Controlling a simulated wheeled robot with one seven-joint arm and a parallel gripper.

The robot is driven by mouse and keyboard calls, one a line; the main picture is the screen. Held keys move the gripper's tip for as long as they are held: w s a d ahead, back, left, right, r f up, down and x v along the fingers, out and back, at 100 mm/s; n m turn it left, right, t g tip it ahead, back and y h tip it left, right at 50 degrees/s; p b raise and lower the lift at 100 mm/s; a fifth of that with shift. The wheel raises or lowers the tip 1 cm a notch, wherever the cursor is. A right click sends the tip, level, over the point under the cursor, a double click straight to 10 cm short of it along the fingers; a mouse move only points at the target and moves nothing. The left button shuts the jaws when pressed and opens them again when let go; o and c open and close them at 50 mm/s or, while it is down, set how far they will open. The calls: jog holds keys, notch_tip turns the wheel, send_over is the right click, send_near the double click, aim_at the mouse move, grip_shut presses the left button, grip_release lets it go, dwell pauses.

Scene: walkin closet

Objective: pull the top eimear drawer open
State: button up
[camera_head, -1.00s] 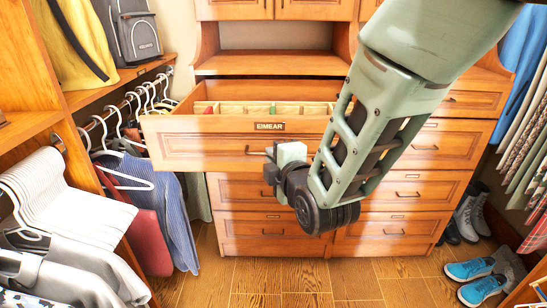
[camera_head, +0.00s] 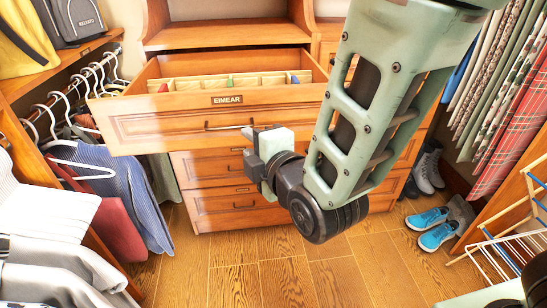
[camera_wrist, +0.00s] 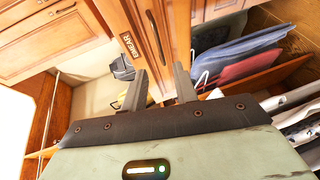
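The top drawer labelled EIMEAR (camera_head: 150,130) is pulled well out of the wooden dresser, with its divided inside showing. Its dark bar handle (camera_head: 222,127) is on the front below the label. The handle also shows in the wrist view (camera_wrist: 157,38), just beyond and between the fingers. My gripper (camera_head: 248,134) is in front of the drawer, close to the right end of the handle. The gripper's far side is hidden in the head view.
Closed lower drawers (camera_head: 235,200) sit under the open one. Hanging clothes (camera_head: 120,185) stand close on the left. Blue shoes (camera_head: 432,228) and a drying rack (camera_head: 510,240) are on the right. The wooden floor (camera_head: 285,270) in front is clear.

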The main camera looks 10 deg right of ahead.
jog(key=b+v, duration=0.8)
jog(key=b, duration=0.6)
jog(key=shift+b, duration=0.4)
jog(key=shift+s+f, duration=0.1)
jog(key=shift+s, duration=0.05)
